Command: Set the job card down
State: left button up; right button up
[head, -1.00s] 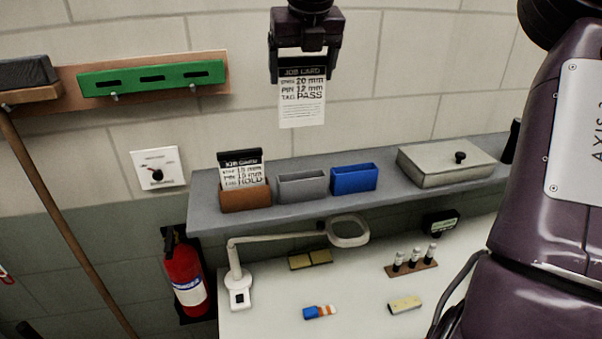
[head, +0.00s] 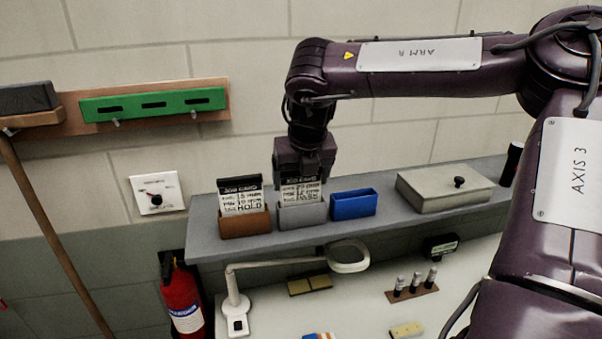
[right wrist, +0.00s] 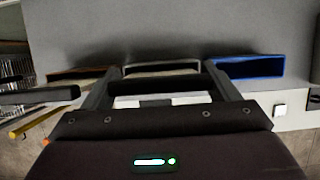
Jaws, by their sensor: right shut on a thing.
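My right gripper (head: 302,178) is shut on the top of a job card (head: 302,192), white with a black header. The card stands upright at the grey holder (head: 302,216) on the shelf, and its lower part is hidden behind the holder's front wall. In the right wrist view, the gripper (right wrist: 160,88) is over the grey holder (right wrist: 160,68), and the card is seen edge-on, hard to make out. Another job card, reading HOLD (head: 240,196), stands in the brown holder (head: 245,224) to the left. The blue holder (head: 354,204) to the right looks empty. My left gripper is not in view.
The grey shelf (head: 400,218) also bears a pale lidded box (head: 444,190) and a dark cylinder (head: 511,162). Below are a magnifier lamp (head: 347,258) and several small vials (head: 415,282) on the bench. A fire extinguisher (head: 182,302) hangs left.

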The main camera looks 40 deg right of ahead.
jog(key=shift+s, duration=0.1)
jog(key=shift+f, duration=0.2)
jog(key=o, duration=0.9)
jog(key=shift+r, duration=0.45)
jog(key=b+v, duration=0.2)
jog(key=v, duration=0.9)
jog(key=shift+s+r+b, duration=0.15)
jog(key=shift+r+b, duration=0.1)
jog(key=shift+b, duration=0.15)
